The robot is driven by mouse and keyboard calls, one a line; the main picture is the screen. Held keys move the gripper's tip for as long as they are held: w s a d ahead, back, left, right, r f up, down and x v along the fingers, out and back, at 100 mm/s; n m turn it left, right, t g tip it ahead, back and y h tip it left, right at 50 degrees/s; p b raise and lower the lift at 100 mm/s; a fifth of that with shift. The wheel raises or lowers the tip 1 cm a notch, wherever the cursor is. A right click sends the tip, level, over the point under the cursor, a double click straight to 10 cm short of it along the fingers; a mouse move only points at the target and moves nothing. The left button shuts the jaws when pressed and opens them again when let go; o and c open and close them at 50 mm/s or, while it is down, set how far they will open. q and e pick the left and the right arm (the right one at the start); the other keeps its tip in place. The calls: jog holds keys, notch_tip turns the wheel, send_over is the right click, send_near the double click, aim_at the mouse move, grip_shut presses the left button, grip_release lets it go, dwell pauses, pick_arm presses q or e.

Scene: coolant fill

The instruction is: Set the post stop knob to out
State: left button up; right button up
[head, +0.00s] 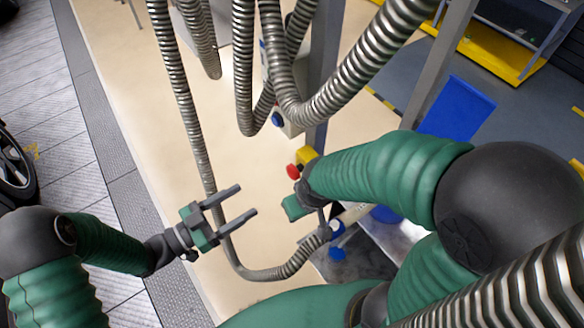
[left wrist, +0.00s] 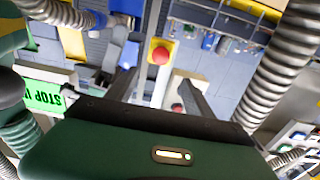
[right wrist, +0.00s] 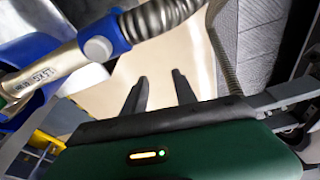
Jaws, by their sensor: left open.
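The post stop knob is a red round knob (head: 293,171) on a yellow box (head: 306,155), left of my right forearm in the head view. In the left wrist view the red knob (left wrist: 160,56) shows beyond and between my left fingers, on its yellow box (left wrist: 158,80). My left gripper (head: 246,200) is open and empty, left of and below the knob in the head view, apart from it. A green sign (left wrist: 42,93) reading "STOP IN", partly cut off, shows in the left wrist view. My right gripper (right wrist: 160,76) is open with nothing between its fingers.
A metal hose (head: 205,150) hangs behind my left gripper and curves below it. A nozzle with a blue collar (right wrist: 100,45) lies left of my right fingers. Another red knob (left wrist: 177,108) shows in the left wrist view. Bare beige floor (head: 130,70) lies at left.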

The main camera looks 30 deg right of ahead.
aim_at(289, 174)
pick_arm(q)
jog(key=d, duration=0.5)
jog(key=w+d+b, duration=0.1)
jog(key=d, duration=0.4)
jog(key=w+d, duration=0.1)
jog(key=d, duration=0.5)
jog(key=shift+w+d, duration=0.1)
jog(key=shift+w, duration=0.1)
jog(key=shift+c, duration=0.9)
grip_shut()
